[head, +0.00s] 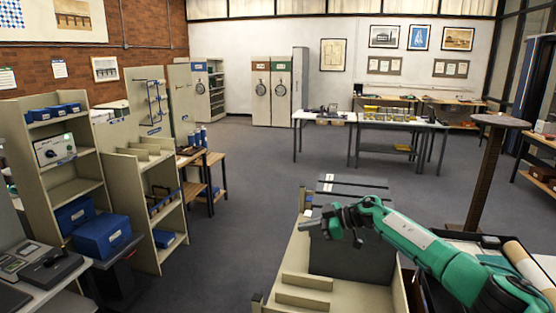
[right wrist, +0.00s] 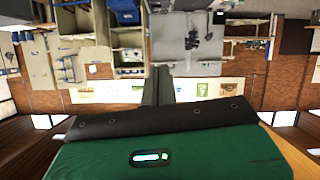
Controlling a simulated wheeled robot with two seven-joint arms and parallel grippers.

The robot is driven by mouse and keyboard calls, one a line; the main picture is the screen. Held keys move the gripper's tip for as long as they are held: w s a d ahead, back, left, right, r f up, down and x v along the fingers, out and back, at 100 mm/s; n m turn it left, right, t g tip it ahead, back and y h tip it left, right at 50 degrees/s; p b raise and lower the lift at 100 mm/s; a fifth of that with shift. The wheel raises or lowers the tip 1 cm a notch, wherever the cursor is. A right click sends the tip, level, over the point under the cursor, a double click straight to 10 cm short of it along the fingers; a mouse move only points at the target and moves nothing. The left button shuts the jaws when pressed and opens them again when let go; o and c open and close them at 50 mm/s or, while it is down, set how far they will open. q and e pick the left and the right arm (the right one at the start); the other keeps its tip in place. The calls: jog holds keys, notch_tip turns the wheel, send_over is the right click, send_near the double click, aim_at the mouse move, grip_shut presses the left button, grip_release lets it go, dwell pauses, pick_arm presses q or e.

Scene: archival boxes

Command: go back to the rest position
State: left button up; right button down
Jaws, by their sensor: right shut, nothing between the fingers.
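My right arm, green with a dark gripper (head: 318,224), reaches in from the lower right of the head view. The gripper points left, in front of a dark grey archival box (head: 350,255) in a beige shelf unit (head: 340,296). Its fingers are shut with nothing between them. I cannot tell whether it touches the box. In the right wrist view my green wrist fills the bottom, the dark gripper (right wrist: 158,88) stands up from it, and the room appears upside down. My left gripper is not in view.
Beige shelves (head: 68,190) with blue boxes (head: 103,236) stand at the left. A round-topped stand (head: 487,170) is behind my right arm. White tables (head: 400,123) stand farther back. The grey floor (head: 250,180) between is clear.

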jog(key=s+a+f+m+t, duration=0.7)
jog(key=s+a+f+t, duration=0.1)
jog(key=s+a+t, duration=0.2)
jog(key=s+d+f+m+g+h, duration=0.1)
jog(key=s+d+f+m+h, duration=0.3)
jog(key=s, duration=0.3)
jog(key=s+d+f+m+g+h, duration=0.1)
jog(key=s+d+f+m+h, duration=0.1)
jog(key=s+d+f+h, duration=0.35)
jog(key=s+d+f+m+g+h, duration=0.1)
jog(key=s+d+f+m+h, duration=0.2)
jog(key=s+d, duration=0.45)
jog(key=s+d+f+n+g, duration=0.1)
jog(key=s+d+g, duration=0.3)
jog(key=s, duration=0.9)
jog(key=s+d+f+g, duration=0.2)
jog(key=s+d+g, duration=0.1)
jog(key=s, duration=0.9)
notch_tip(320, 180, down, 32)
jog(key=g, duration=0.2)
jog(key=s+d+f, duration=0.1)
jog(key=s+f, duration=0.8)
jog(key=f, duration=0.1)
jog(key=s+d+f+b, duration=0.1)
jog(key=s+d+f, duration=0.1)
jog(key=s+f, duration=0.8)
jog(key=shift+d+n+g, duration=0.25)
jog(key=shift+n+g, duration=0.15)
